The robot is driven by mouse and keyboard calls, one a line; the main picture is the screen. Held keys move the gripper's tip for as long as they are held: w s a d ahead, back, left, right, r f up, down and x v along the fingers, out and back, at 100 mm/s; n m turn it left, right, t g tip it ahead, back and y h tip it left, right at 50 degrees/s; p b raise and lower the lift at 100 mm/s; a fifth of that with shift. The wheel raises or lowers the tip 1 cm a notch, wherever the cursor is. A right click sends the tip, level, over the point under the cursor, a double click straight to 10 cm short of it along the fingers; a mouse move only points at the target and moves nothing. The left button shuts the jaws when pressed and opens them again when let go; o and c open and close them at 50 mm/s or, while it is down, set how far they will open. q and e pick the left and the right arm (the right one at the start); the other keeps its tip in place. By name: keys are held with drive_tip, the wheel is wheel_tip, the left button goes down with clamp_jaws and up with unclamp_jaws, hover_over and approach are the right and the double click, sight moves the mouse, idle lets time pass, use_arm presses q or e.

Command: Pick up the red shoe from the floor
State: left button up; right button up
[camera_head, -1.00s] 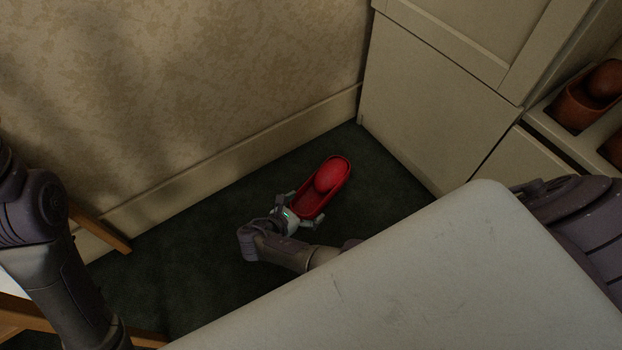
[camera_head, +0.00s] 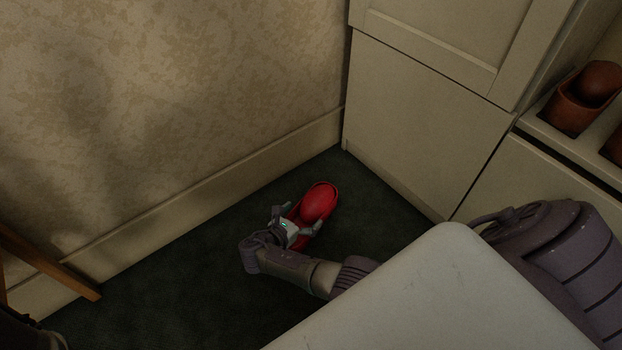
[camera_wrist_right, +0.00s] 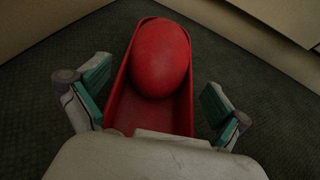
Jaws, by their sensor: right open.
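The red shoe (camera_head: 319,203) lies on the dark green floor near the corner of wall and cabinet. It also fills the middle of the right wrist view (camera_wrist_right: 157,62), with its rounded toe away from me and its open heel end nearest. My right gripper (camera_head: 302,218) is open, with one finger on each side of the shoe's near part. In the right wrist view, gaps show between the fingers (camera_wrist_right: 157,100) and the shoe's sides. The palm hides the nearest end of the shoe. My left gripper is not in view.
A patterned wall with a skirting board (camera_head: 215,206) runs behind the shoe. A pale cabinet (camera_head: 425,120) stands to its right. Brown shoes (camera_head: 583,98) sit on a shelf at the far right. A wooden leg (camera_head: 50,264) stands at left. Floor left of the gripper is clear.

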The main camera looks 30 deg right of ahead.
sight(311, 208)
drive_tip(key=b+x, duration=0.2)
drive_tip(key=x, duration=0.2)
drive_tip(key=shift+d+f, duration=0.1)
drive_tip(key=shift+d, duration=0.1)
drive_tip(key=c, duration=1.1)
